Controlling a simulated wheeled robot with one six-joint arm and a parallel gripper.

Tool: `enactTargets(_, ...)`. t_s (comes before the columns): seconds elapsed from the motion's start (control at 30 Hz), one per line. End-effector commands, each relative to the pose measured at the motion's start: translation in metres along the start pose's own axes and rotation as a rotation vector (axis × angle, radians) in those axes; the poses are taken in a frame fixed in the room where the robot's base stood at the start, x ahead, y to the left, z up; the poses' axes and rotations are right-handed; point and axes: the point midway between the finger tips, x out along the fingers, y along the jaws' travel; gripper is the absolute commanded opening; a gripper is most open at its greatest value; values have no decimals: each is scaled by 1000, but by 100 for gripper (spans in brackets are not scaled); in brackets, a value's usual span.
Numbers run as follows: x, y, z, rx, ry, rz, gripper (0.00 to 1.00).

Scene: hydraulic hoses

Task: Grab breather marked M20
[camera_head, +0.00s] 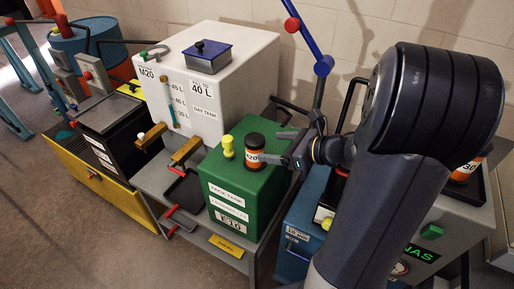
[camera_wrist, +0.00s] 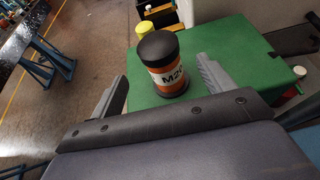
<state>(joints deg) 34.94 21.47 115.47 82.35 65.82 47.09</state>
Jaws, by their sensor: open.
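The breather marked M20 (camera_head: 254,151) is a small upright cylinder with a black cap, an orange body and a white label. It stands on top of the green tank (camera_head: 238,190). In the wrist view the breather (camera_wrist: 165,65) stands ahead of my gripper, between the lines of its two fingers, with the "M2" of its label showing. My gripper (camera_head: 278,147) is open and comes in from the right at about the breather's height. In the wrist view its fingers (camera_wrist: 162,85) are spread to either side of the breather, with visible gaps. I cannot tell how deep the breather is between them.
A yellow knob (camera_head: 227,146) stands on the green tank left of the breather and shows behind it in the wrist view (camera_wrist: 145,29). Another orange breather (camera_head: 465,170) is at the right, partly behind my arm.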

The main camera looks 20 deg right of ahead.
Motion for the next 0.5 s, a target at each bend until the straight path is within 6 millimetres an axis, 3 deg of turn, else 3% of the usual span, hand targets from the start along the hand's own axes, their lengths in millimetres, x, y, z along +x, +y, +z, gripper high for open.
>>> enactTargets(0.33, 29, 0, 0, 0, 1, 2, 77)
enactTargets(0.5, 54, 1, 0, 0, 1, 5, 77)
